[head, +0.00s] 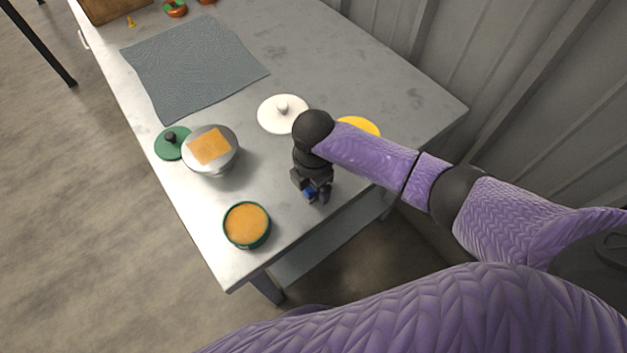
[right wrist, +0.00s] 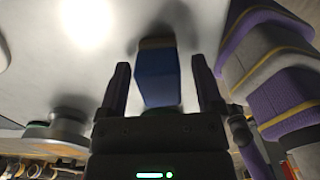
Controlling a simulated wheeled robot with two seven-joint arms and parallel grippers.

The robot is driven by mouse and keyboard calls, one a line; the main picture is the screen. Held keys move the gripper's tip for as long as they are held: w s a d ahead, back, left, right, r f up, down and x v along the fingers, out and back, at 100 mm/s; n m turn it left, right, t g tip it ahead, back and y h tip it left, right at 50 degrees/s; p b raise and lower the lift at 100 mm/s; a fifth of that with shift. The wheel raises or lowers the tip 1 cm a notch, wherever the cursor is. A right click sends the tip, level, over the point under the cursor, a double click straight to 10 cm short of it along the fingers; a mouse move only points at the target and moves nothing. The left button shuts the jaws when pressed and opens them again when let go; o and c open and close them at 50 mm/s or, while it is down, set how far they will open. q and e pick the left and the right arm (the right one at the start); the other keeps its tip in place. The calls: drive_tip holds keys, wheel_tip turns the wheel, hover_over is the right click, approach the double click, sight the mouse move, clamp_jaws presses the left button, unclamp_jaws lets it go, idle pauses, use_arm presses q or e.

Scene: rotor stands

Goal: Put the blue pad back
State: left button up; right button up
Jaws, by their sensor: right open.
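The blue pad (right wrist: 156,78) shows in the right wrist view as a blue block with a tan band at its far end. It lies between the two fingers of my right gripper (right wrist: 160,63), with a gap on each side. My right gripper is open. In the head view my right gripper (head: 316,195) points down over the front right part of the table, and a small bit of the blue pad (head: 308,193) shows at its fingers. The gripper hides most of the pad there. My left gripper is not in view.
The grey table (head: 330,60) holds a green pot with orange contents (head: 246,225), a silver bowl (head: 213,168) with an orange square on top, a green lid (head: 172,143), a white lid (head: 279,114), a yellow disc (head: 359,126) and a grey mat (head: 190,68). A ribbed wall stands right.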

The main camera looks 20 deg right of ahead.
use_arm(q)
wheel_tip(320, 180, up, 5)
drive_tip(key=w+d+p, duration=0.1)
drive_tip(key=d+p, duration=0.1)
drive_tip(key=p, duration=0.3)
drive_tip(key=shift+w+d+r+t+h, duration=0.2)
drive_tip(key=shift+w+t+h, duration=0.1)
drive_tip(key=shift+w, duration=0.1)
use_arm(e)
wheel_tip(320, 180, up, 12)
drive_tip(key=shift+r, duration=0.2)
